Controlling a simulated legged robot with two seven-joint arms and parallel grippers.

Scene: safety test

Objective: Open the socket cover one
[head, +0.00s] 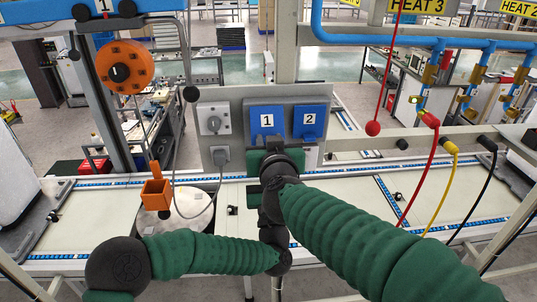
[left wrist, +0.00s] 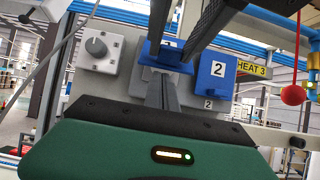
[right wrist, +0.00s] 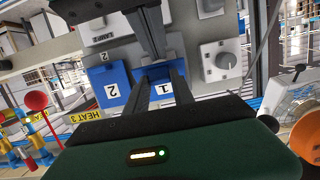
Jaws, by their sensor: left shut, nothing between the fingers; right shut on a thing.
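Socket cover one (head: 267,112) is a blue flap with a white "1" label on the grey panel. In the right wrist view, cover one (right wrist: 158,70) sits between the fingertips of my right gripper (right wrist: 160,88), which is shut on it. In the left wrist view, cover one (left wrist: 168,58) looks tipped out from its box; how far is unclear. My left gripper (left wrist: 163,88) is shut and empty, its tips just below cover one; touching or apart, I cannot tell. In the head view my wrists hide both sets of fingertips.
Blue cover two (head: 309,121) is right beside cover one. A grey rotary switch (head: 213,118) and a plugged socket (head: 221,157) with a hanging cable are left. A red ball (head: 373,128) hangs at the right. An orange holder (head: 156,192) stands on the bench at the left.

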